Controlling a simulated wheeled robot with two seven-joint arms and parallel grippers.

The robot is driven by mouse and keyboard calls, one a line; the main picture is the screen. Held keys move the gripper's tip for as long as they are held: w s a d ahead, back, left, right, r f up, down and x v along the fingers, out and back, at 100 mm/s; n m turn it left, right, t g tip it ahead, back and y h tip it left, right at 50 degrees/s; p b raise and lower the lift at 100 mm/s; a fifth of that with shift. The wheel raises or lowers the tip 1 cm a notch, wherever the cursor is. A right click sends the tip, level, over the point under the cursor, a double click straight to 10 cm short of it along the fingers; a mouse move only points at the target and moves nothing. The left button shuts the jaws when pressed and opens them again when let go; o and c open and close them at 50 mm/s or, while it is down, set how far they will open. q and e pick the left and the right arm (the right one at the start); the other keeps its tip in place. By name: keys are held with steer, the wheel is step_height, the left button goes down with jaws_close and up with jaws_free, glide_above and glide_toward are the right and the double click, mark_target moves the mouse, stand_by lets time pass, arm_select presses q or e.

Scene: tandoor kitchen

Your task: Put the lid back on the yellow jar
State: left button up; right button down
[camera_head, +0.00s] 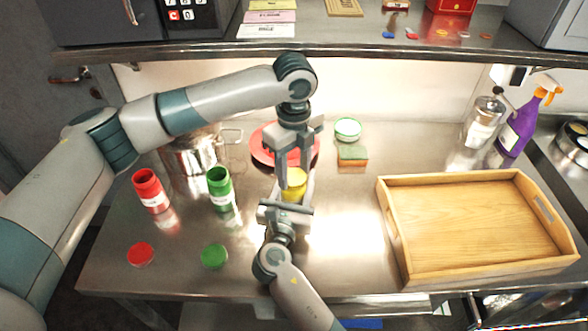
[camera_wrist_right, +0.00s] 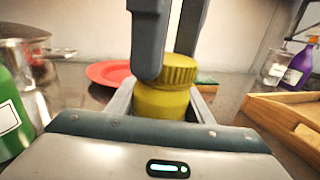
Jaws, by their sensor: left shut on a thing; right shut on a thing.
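The yellow jar (camera_head: 291,195) stands on the steel counter, mostly hidden by my grippers. My right gripper (camera_head: 290,190) is shut around the jar's body from the front; its fingers flank the jar (camera_wrist_right: 160,103) in the right wrist view. The ridged yellow lid (camera_wrist_right: 178,70) is at the jar's mouth; I cannot tell whether it is fully seated. My left gripper (camera_head: 293,174) reaches down from above and is shut on the lid. One of its fingers covers the lid's left side in the right wrist view.
An open red jar (camera_head: 149,190) and green jar (camera_head: 220,188) stand left, with a red lid (camera_head: 141,254) and green lid (camera_head: 214,256) in front. A red plate (camera_head: 262,152) and sponge (camera_head: 353,156) lie behind. A wooden tray (camera_head: 392,235) fills the right.

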arm_select(q)
steer(key=m, duration=1.1)
steer(key=o, duration=1.1)
steer(key=shift+c, duration=0.2)
